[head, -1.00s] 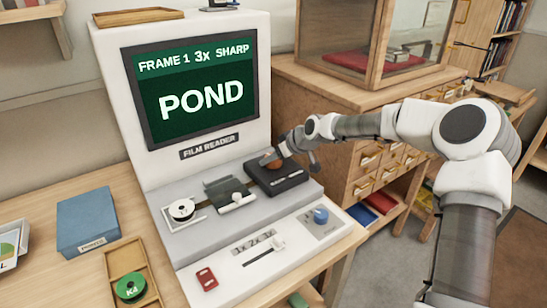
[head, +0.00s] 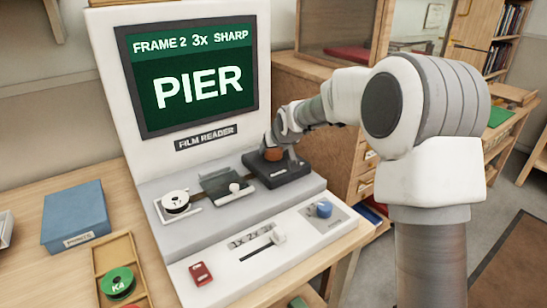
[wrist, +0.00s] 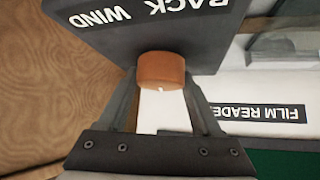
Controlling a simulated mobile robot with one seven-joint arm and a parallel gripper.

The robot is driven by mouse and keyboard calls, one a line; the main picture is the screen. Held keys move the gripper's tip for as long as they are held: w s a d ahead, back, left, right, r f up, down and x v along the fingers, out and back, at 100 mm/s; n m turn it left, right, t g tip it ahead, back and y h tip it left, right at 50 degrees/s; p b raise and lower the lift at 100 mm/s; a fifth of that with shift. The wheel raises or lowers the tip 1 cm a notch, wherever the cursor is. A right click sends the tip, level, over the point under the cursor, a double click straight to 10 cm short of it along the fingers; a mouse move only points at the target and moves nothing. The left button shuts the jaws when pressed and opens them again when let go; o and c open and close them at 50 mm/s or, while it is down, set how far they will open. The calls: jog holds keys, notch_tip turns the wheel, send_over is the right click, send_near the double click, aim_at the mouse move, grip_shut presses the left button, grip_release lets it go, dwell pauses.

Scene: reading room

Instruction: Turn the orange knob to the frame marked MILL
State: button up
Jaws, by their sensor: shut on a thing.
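The orange knob (head: 273,154) sits on a black block (head: 282,179) at the right of the film reader's deck. In the wrist view the knob (wrist: 160,70) is between the two fingers, on a dark plate lettered WIND and BACK. My gripper (wrist: 157,88) is shut on the knob; in the head view my gripper (head: 275,140) comes down on it from above. The screen (head: 194,72) reads FRAME 2, 3x, SHARP and PIER in white on green.
A white reel (head: 175,202), a blue knob (head: 322,209), a slider (head: 277,236) and a red switch (head: 201,273) are on the reader. A blue box (head: 75,216) and a tray with a green reel (head: 117,282) stand left. A drawer cabinet (head: 335,140) stands right.

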jog(key=shift+a+f+m+h+b, duration=0.1)
jog(key=shift+m+h+b, duration=0.7)
jog(key=shift+b, duration=0.55)
jog(key=shift+m, duration=0.4)
jog(key=o, duration=1.4)
jog(key=p+v, duration=0.3)
jog(key=v, duration=1.4)
jog(key=shift+s, duration=0.4)
